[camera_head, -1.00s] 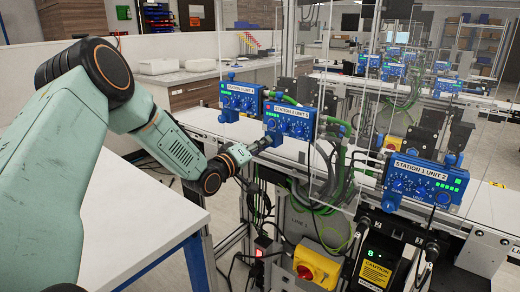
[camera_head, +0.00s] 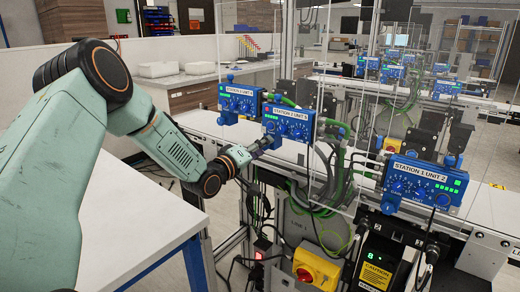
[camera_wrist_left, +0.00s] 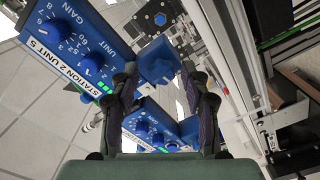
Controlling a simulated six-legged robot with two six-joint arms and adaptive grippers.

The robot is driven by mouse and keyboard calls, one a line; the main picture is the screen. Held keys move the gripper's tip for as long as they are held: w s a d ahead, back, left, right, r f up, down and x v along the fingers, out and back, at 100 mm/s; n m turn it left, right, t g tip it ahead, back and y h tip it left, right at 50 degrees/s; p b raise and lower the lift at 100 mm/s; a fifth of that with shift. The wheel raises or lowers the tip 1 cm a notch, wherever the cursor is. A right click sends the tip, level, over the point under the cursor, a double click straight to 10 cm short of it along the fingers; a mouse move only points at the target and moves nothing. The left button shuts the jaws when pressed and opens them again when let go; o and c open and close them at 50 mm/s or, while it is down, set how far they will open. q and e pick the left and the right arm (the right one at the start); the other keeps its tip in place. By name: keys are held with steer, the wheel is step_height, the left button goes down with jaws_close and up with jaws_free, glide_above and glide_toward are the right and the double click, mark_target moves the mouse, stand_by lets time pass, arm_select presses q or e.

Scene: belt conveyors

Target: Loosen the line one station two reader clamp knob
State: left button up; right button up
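The blue station two reader (camera_head: 290,124) is in the middle of the head view. It also shows at upper left in the wrist view (camera_wrist_left: 70,42), with its dials and "STATION 2" label. A blue clamp knob (camera_wrist_left: 157,62) is beside it in the wrist view. My left gripper (camera_head: 262,144) is at the reader's lower left edge. In the wrist view its two dark fingers (camera_wrist_left: 159,72) are apart, with the knob between their tips. I cannot tell whether they touch it. In the head view the gripper hides this knob. My right gripper is not in view.
Another blue reader (camera_head: 238,100) stands just left, and the Station 1 Unit 2 reader (camera_head: 425,184) is at right. Clear panels (camera_head: 345,90) and green cables (camera_head: 335,180) are close by. A white table (camera_head: 140,220) lies below my left arm.

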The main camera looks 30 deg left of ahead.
arm_select(q)
steer(key=shift+s+a, duration=0.15)
steer(key=s, duration=0.7)
steer(key=shift+a, duration=0.2)
steer(key=shift+s, duration=0.2)
steer(key=shift+w, duration=0.1)
stand_by(0.5)
